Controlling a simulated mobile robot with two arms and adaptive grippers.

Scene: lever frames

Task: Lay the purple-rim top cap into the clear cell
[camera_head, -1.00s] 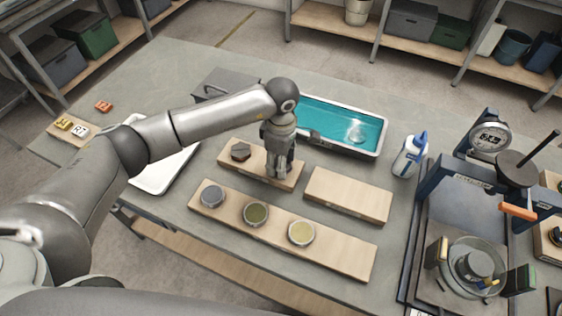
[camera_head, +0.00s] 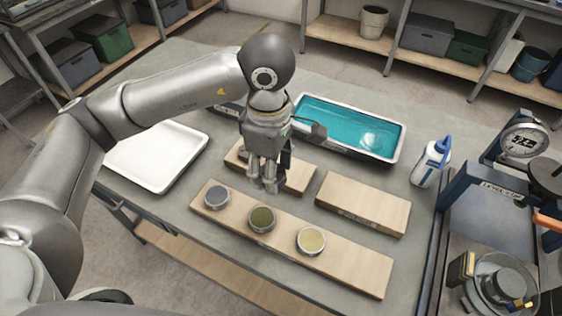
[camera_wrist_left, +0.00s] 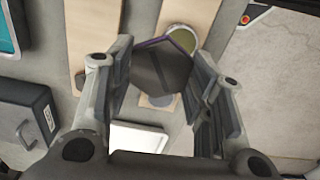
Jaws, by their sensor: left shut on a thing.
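My left gripper (camera_head: 264,185) is shut on a dark hexagonal cap (camera_wrist_left: 160,72) with a purple rim, seen between the fingers in the left wrist view. In the head view the gripper is above the boards, and its fingers hide the cap. A clear round vessel (camera_head: 478,304), which looks like the clear cell, stands on the press base at the lower right. It has a grey cylinder inside, and the picture edge cuts off part of it. The gripper is far to the left of it. My right gripper is not in view.
A long board (camera_head: 340,262) holds a grey cup (camera_head: 216,197), an olive cup (camera_head: 262,219) and a yellowish cup (camera_head: 311,240). A white tray (camera_head: 155,158) is left.

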